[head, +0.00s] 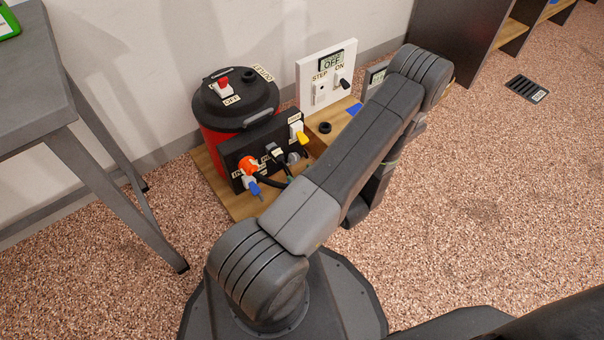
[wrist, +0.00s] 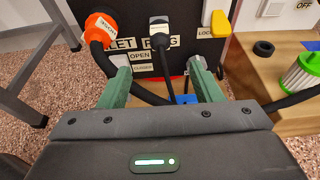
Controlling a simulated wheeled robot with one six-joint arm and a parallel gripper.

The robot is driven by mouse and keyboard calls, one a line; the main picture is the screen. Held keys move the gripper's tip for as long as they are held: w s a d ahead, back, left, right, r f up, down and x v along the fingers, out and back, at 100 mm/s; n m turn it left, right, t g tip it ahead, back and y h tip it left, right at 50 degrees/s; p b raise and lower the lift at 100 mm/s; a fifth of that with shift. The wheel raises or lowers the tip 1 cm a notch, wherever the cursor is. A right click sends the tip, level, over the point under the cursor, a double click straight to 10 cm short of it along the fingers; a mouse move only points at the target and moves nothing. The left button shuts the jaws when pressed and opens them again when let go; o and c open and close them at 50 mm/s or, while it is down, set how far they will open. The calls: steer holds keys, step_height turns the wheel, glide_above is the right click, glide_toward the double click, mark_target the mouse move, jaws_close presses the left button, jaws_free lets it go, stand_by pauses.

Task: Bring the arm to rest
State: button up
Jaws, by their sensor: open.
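My arm reaches forward over the floor in the head view and bends down at its far end; my gripper is hidden there behind the arm. In the wrist view my gripper (wrist: 158,85) is open, with two green fingers apart and nothing held between them. It faces the black panel (wrist: 135,15) of the machine. A black plug (wrist: 160,28) and cable are beyond the fingers, and a small blue part (wrist: 187,99) shows low between the fingertips. I cannot tell whether either finger touches anything.
A red canister with a black lid (head: 235,97) stands behind the black panel (head: 240,150) on a wooden base (head: 240,207). An orange connector (wrist: 101,29) and yellow lever (wrist: 219,24) are on the panel. A grey table (head: 70,120) stands left.

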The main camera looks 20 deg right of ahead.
mark_target(282, 159)
stand_by(0.4)
steer(key=b+x, duration=0.4)
steer(key=x, duration=1)
steer(key=shift+s, duration=0.2)
steer(key=shift+s+d+r, duration=0.1)
steer(key=shift+s, duration=0.05)
